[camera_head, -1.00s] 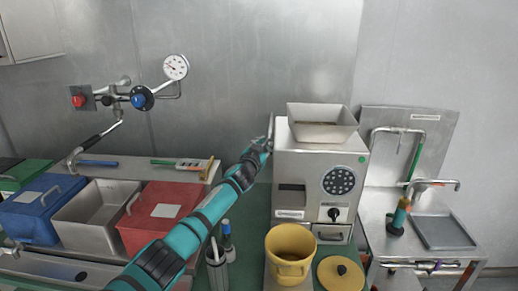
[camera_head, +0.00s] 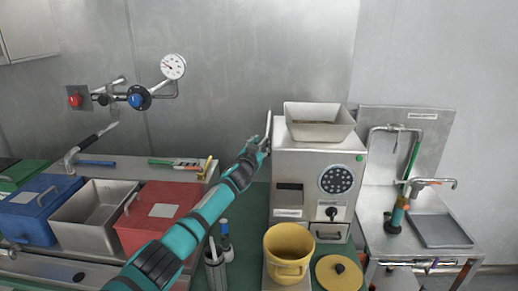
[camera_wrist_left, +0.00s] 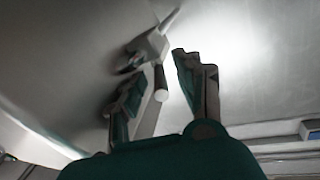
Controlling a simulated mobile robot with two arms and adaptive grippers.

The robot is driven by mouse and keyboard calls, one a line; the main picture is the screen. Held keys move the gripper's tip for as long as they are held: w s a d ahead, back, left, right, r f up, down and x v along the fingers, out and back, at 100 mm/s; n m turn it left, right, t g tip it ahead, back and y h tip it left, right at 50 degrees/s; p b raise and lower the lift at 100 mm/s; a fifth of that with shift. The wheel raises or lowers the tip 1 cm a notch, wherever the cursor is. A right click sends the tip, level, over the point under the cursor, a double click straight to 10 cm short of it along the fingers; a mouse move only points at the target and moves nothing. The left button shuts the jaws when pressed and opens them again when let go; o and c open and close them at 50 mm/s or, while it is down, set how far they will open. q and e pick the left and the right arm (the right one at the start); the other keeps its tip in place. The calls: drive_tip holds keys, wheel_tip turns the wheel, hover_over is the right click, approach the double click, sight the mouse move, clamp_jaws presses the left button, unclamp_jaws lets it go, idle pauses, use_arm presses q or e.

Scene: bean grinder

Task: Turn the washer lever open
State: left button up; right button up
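A slim upright grey lever (camera_head: 268,127) stands at the left side of the bean grinder (camera_head: 318,160); I cannot tell for sure that it is the washer lever. My left gripper (camera_head: 262,144) is at this lever, and its fingertips are hard to make out in the head view. In the left wrist view my left gripper (camera_wrist_left: 165,85) has its fingers apart. A grey part with a pointed tip and a short rod (camera_wrist_left: 160,82) shows at the gap between them. I cannot tell whether the fingers touch it. My right gripper is out of view.
A yellow bucket (camera_head: 289,245) and yellow lid (camera_head: 339,274) are in front of the grinder. Red (camera_head: 155,220) and blue (camera_head: 40,208) boxes stand left, under my left arm's side. A wall valve with gauge (camera_head: 173,67) is behind. A sink bench (camera_head: 440,232) stands right.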

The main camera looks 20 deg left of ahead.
use_arm(q)
drive_tip(key=shift+s+d, duration=0.1)
drive_tip(key=shift+s, duration=0.05)
drive_tip(key=s, duration=0.7)
drive_tip(key=shift+s+d, duration=0.15)
drive_tip(key=shift+s, duration=0.2)
